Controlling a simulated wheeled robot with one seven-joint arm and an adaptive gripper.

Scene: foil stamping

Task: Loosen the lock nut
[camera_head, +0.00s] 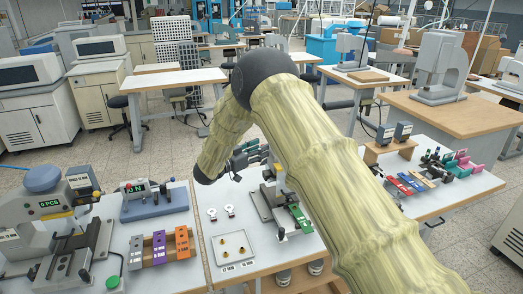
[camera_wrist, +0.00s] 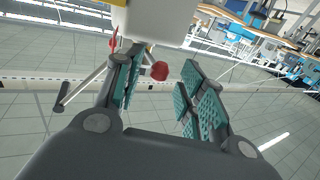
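I cannot make out the lock nut in either view. In the wrist view my gripper (camera_wrist: 158,82) is open, with teal pads on both fingers. A red knob (camera_wrist: 159,71) shows in the gap between the fingers; I cannot tell how far beyond them it is. A white machine body (camera_wrist: 160,18) is above it, and a metal rod with a dark grip (camera_wrist: 62,98) is at the left. In the head view a small press (camera_head: 262,204) on the middle table is largely hidden behind my arm. My gripper (camera_head: 250,155) is partly visible beside the arm, above that table.
A square tray (camera_head: 233,246) with small brass parts lies on the table in front of the press. A grey press (camera_head: 40,215) and coloured blocks (camera_head: 158,247) stand at the left. Coloured plates and stamps (camera_head: 405,184) are at the right.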

